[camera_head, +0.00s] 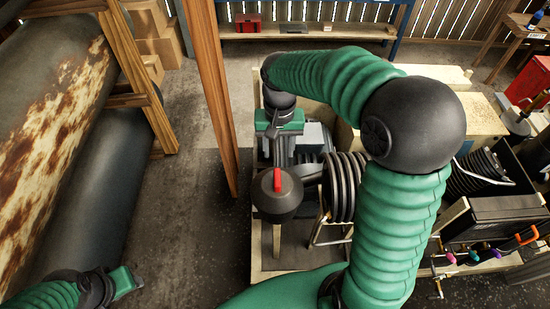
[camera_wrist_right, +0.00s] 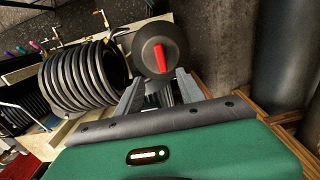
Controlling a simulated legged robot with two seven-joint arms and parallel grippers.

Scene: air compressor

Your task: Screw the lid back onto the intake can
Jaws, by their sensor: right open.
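A dark grey round lid (camera_head: 262,199) with a red bar handle (camera_head: 278,180) sits above the front of the compressor's wooden frame. The intake can is not clearly distinguishable beneath it, so I cannot tell how the lid is seated. My right gripper (camera_head: 283,158) reaches down just behind the lid. In the right wrist view, its two fingers (camera_wrist_right: 163,88) are spread apart and empty, with the lid (camera_wrist_right: 147,54) and red handle (camera_wrist_right: 159,57) beyond the tips. My left gripper (camera_head: 130,281) is low at the left, away from the lid; its fingers are not clear.
A coiled black hose (camera_head: 342,187) stands close right of the lid. A wooden post (camera_head: 212,95) rises at the left, beside large rusty and dark cylinders (camera_head: 60,110). Valves with coloured handles (camera_head: 475,255) are at the right. Floor (camera_head: 185,220) left of the frame is clear.

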